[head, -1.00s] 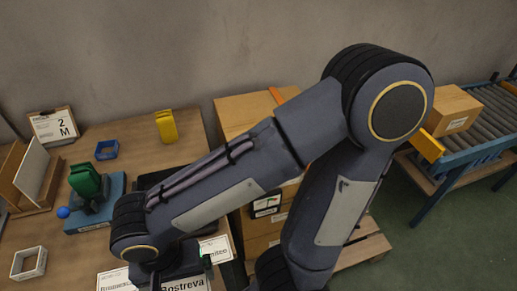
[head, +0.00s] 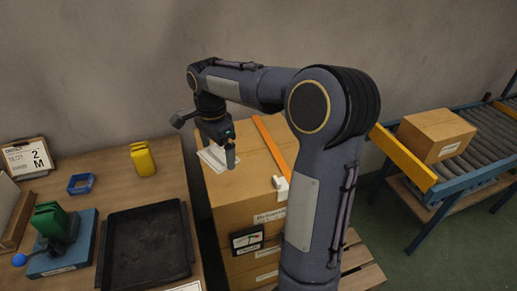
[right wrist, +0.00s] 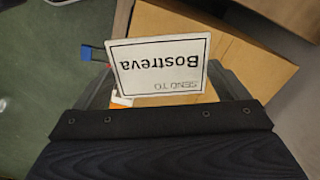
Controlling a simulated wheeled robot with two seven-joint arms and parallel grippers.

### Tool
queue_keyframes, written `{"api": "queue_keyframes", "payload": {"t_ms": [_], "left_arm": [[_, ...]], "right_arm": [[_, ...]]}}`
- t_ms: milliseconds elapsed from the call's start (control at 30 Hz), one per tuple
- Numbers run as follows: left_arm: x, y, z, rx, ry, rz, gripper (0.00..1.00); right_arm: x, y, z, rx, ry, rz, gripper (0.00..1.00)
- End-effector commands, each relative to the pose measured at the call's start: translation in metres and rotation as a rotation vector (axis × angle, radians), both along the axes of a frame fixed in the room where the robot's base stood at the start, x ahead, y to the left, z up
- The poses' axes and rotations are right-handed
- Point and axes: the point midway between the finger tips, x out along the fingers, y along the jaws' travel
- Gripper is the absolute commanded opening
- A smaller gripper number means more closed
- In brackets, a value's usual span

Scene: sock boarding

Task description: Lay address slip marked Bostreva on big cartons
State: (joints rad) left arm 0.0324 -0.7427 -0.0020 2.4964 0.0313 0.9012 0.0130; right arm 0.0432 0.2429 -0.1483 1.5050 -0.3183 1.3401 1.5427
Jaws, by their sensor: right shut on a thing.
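The address slip (right wrist: 160,68) is a white card with a dark border reading "SEND TO Bostreva", upside down in the right wrist view. My right gripper (head: 224,152) is shut on it. In the head view the slip (head: 212,157) shows as a pale sheet beside the gripper, over the top of the big carton (head: 250,190). I cannot tell whether it touches the carton. The carton is brown, tops a stack, and has an orange strip across its top; its top also shows in the right wrist view (right wrist: 255,65). My left gripper is not in view.
A smaller carton (head: 436,133) sits on the roller conveyor (head: 485,130) at right.

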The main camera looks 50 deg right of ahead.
Motion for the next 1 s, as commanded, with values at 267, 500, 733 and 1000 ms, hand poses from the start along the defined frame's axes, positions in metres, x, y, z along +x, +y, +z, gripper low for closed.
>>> {"api": "queue_keyframes", "payload": {"t_ms": [267, 500, 733, 1000], "left_arm": [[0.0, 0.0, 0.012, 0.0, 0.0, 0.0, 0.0], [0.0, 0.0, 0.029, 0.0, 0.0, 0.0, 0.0], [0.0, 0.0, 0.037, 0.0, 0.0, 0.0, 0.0], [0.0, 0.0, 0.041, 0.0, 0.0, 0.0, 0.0]], "right_arm": [[0.027, -0.036, -0.015, 0.001, 0.005, -0.024, 0.73], [0.067, -0.078, -0.044, 0.002, 0.006, -0.022, 0.73], [0.088, -0.099, -0.084, 0.002, 0.003, -0.019, 0.73], [0.098, -0.108, -0.1, 0.002, 0.001, -0.018, 0.73]]}}
